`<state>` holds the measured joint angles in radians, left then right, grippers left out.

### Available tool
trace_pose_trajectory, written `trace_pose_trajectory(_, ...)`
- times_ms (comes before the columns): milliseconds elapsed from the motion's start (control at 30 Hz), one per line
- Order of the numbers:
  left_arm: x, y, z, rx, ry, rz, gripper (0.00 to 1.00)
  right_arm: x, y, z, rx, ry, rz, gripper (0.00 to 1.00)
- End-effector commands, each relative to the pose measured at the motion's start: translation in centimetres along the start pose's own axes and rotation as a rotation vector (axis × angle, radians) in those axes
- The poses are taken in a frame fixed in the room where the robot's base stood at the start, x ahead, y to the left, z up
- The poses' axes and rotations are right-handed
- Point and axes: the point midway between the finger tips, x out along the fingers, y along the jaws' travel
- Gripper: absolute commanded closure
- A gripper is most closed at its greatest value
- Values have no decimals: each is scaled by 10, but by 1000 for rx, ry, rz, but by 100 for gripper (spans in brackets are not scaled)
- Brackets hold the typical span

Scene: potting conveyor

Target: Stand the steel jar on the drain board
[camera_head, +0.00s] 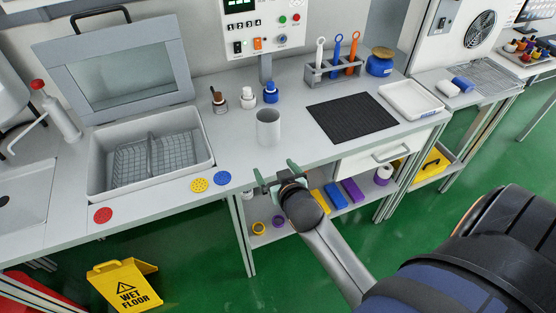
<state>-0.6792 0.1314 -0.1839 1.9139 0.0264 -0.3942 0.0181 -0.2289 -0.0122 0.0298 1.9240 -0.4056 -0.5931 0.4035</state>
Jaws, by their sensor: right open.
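The steel jar (268,129) is a plain grey cylinder. It stands upright on the grey worktop near its front edge, left of a black ribbed mat that looks like the drain board (350,117). The mat lies flat and bare on the worktop. My right gripper (276,172) is open and empty, with its two green fingers apart. In the picture it is just below the jar, at the front edge of the worktop, and does not appear to touch the jar. My left gripper is not in view.
Three small bottles (247,99) stand behind the jar. A tool rack (333,70) and blue pot (379,65) stand behind the mat, and a white tray (411,100) is to its right. A basin (99,165) with wire baskets is left. Worktop between jar and mat is clear.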

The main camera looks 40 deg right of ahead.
Motion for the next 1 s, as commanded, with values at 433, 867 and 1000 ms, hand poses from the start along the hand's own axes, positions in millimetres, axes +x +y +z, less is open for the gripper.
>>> trace_pose_trajectory(433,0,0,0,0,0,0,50,-135,-73,205,-186,-314,-426,0)
trace_pose_trajectory(867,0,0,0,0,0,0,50,-139,-74,208,-187,-319,-436,0)
trace_pose_trajectory(1000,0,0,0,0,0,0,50,-139,-74,208,-187,-319,-436,0)
